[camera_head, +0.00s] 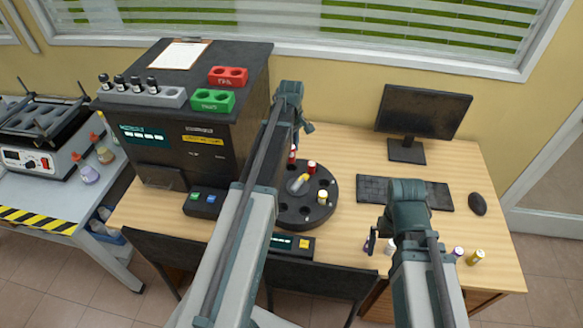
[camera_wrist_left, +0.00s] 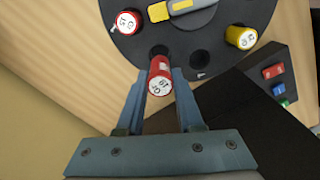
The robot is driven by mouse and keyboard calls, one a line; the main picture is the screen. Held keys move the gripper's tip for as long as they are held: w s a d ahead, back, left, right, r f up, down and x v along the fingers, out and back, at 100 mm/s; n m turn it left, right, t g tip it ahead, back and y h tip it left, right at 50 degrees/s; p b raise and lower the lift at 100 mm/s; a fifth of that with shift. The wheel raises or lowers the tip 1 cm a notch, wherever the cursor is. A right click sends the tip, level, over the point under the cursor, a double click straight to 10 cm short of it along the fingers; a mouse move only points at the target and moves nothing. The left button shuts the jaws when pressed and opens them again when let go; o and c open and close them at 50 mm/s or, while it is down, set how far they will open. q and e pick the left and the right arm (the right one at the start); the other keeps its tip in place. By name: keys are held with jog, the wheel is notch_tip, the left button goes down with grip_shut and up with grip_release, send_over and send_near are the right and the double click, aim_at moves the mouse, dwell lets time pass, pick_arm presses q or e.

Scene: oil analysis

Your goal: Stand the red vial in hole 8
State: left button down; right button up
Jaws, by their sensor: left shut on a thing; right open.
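My left gripper (camera_wrist_left: 160,98) is shut on a red vial (camera_wrist_left: 160,76), whose labelled cap faces the left wrist camera. In the head view this red vial (camera_head: 292,156) is at the far rim of the black round carousel (camera_head: 293,215), partly hidden by my left gripper (camera_head: 294,140). The vial's far end is at a dark hole (camera_wrist_left: 160,50) in the carousel; I cannot tell how deep it sits. An empty hole (camera_wrist_left: 201,60) is beside it. Another red vial (camera_wrist_left: 125,21) and a yellow vial (camera_wrist_left: 241,38) stand in the carousel. My right gripper (camera_head: 373,242) is open.
A yellow-and-grey piece (camera_head: 299,183) lies at the carousel's middle. A black analyser (camera_head: 190,140) stands left, with a small button box (camera_head: 203,202). Several loose vials, one yellow (camera_head: 475,257), stand by my right arm. The keyboard (camera_head: 405,192) and monitor (camera_head: 422,112) are to the right.

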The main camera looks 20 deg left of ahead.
aim_at(291, 161)
pick_arm(q)
jog(key=shift+f+b, duration=0.85)
jog(key=shift+f, duration=0.65)
pick_arm(e)
jog(key=shift+f, duration=1.5)
pick_arm(q)
jog(key=shift+f, duration=0.15)
pick_arm(e)
jog(key=shift+f, duration=0.1)
pick_arm(q)
notch_tip(291, 161, down, 4)
jog(key=b, duration=0.3)
jog(key=shift+r+b, duration=0.25)
jog(key=shift+b, duration=0.1)
pick_arm(e)
notch_tip(291, 161, down, 4)
jog(key=shift+r, duration=0.25)
pick_arm(q)
jog(key=shift+f, duration=0.15)
pick_arm(e)
jog(key=shift+f, duration=0.2)
pick_arm(q)
jog(key=c, duration=0.5)
grip_release()
jog(key=shift+c, duration=0.2)
pick_arm(e)
jog(key=shift+r, duration=0.2)
